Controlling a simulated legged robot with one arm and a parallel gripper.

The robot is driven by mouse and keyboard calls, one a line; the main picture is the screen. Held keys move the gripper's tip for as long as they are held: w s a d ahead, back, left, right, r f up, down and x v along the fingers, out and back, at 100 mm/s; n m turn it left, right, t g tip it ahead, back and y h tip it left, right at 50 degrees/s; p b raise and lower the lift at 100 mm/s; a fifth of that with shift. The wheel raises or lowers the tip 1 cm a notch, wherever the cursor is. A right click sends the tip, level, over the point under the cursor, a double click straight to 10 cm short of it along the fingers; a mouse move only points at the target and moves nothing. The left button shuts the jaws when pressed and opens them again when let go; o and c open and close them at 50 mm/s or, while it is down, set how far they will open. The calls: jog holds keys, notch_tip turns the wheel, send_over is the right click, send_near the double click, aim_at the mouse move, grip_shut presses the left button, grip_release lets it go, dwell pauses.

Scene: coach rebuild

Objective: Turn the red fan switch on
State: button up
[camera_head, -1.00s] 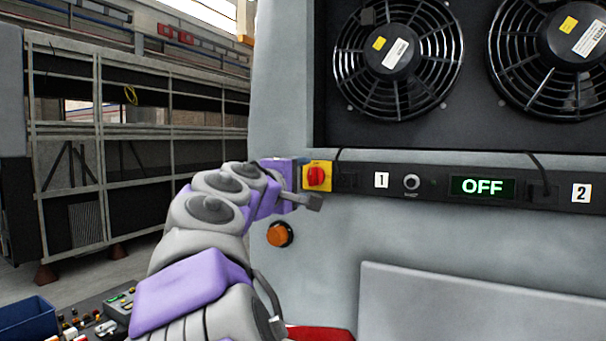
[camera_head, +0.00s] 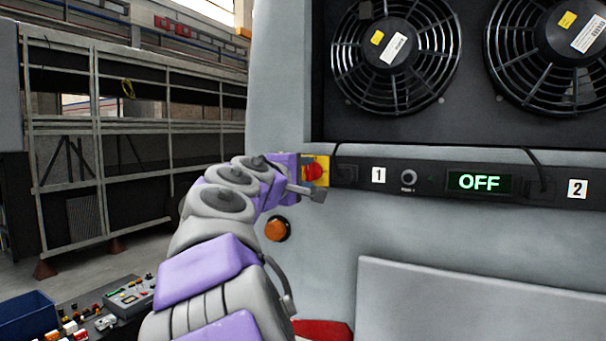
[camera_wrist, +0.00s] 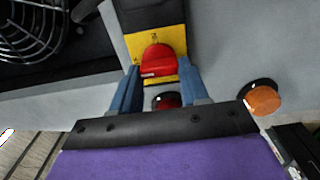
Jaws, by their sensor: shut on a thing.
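The red fan switch (camera_head: 314,171) is a red knob on a yellow plate at the left end of the black control strip. It also shows in the wrist view (camera_wrist: 158,58), with the yellow plate (camera_wrist: 136,46) around it. My gripper (camera_head: 306,180) is at the switch and partly covers its left side. In the wrist view, the blue fingers of my gripper (camera_wrist: 159,68) stand on either side of the red knob, shut on it. A display (camera_head: 479,182) on the strip reads OFF.
An orange button (camera_head: 277,229) sits on the grey panel below the switch. Two black fans (camera_head: 396,50) are above the strip. A small round knob (camera_head: 409,177) is beside label 1. A control box (camera_head: 128,297) stands at the lower left.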

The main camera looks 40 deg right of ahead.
jog(key=shift+d, duration=0.1)
jog(key=shift+c, duration=1.3)
